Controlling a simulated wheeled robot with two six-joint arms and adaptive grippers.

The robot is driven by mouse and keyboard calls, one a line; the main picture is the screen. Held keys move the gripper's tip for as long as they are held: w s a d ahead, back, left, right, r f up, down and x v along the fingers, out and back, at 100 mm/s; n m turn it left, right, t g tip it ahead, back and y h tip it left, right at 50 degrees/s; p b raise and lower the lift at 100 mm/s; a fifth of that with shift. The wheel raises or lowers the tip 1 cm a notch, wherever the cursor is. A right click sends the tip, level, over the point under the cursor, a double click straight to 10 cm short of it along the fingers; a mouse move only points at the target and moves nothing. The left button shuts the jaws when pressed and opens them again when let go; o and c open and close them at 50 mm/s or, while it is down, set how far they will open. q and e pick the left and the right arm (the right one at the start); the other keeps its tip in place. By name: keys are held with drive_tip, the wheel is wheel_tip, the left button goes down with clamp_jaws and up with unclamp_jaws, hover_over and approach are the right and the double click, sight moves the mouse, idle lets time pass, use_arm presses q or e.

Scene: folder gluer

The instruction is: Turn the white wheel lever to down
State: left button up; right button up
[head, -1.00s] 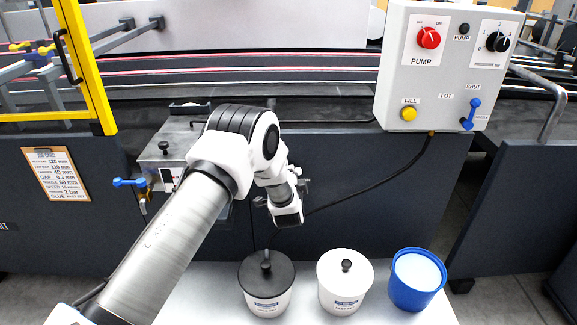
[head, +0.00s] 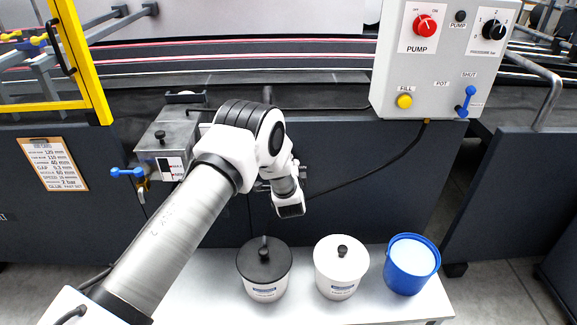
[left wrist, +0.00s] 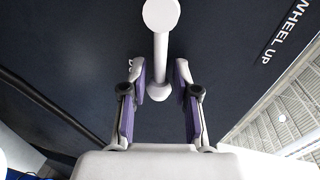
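The white wheel lever (left wrist: 161,45) shows in the left wrist view as a straight white rod with a round end at the top and a smaller rounded end lower down. It stands against a dark panel. My left gripper (left wrist: 160,72) is open, its two purple-padded fingers one on each side of the rod's lower part, with a visible gap on both sides. In the head view my left arm reaches toward the dark machine front, and its fingers and the lever cannot be made out there. My right gripper is in neither view.
"WHEEL UP" lettering (left wrist: 287,30) is on the panel right of the lever. A white table holds a black-lidded pot (head: 264,268), a white pot (head: 341,266) and a blue bucket (head: 412,265). A grey control box (head: 440,60) and a metal glue pot (head: 168,140) flank my arm.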

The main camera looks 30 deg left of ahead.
use_arm(q)
drive_tip(key=shift+d, duration=0.1)
drive_tip(key=v, duration=1.2)
drive_tip(key=shift+f, duration=0.1)
